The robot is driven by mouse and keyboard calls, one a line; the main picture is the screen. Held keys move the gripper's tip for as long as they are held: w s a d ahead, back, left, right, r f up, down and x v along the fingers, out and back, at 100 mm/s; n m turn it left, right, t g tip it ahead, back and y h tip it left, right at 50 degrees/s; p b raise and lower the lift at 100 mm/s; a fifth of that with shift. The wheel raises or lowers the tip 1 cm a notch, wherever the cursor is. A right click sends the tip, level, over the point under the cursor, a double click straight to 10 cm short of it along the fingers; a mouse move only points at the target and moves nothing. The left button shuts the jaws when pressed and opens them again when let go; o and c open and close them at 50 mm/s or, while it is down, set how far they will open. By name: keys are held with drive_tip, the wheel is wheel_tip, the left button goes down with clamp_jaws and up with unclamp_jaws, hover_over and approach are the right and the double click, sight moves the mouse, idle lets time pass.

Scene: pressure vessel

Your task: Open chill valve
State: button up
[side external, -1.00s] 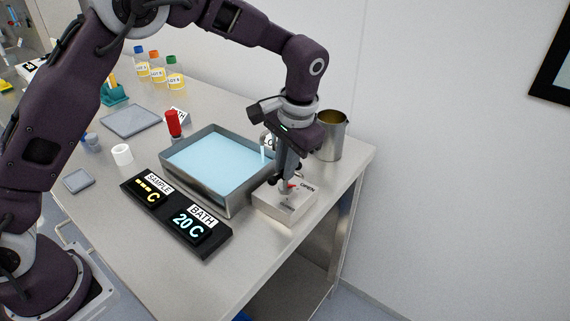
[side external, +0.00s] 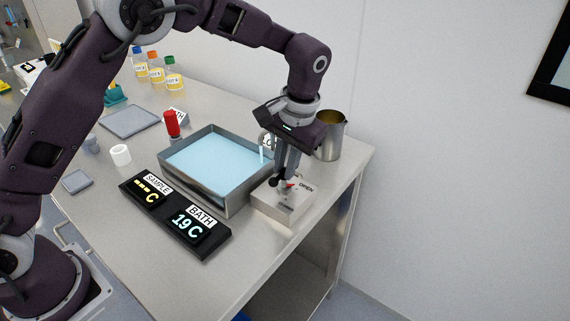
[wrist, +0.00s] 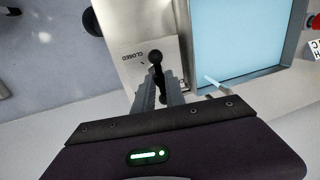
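The chill valve is a pale box (side external: 283,208) at the table's right front, with an OPEN label at its right in the side view. A small red mark shows on its top near the fingers. In the wrist view a CLOSED label (wrist: 133,57) is readable upside down on the box (wrist: 140,42), beside the black lever knob (wrist: 155,57). My gripper (side external: 284,181) points down over the box. In the wrist view its two fingers (wrist: 159,86) stand apart with the black lever between them. Whether they touch it is hard to see.
The blue liquid bath (side external: 217,165) sits just left of the valve. A metal jug (side external: 329,138) stands behind my gripper. A black display panel (side external: 175,216) reads BATH 19 C and dashes for SAMPLE. The table's right edge is close to the valve.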

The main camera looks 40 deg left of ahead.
drive_tip(key=shift+o, duration=1.4)
wheel_tip(320, 180, up, 7)
drive_tip(key=d, duration=0.1)
drive_tip(key=shift+d, duration=0.15)
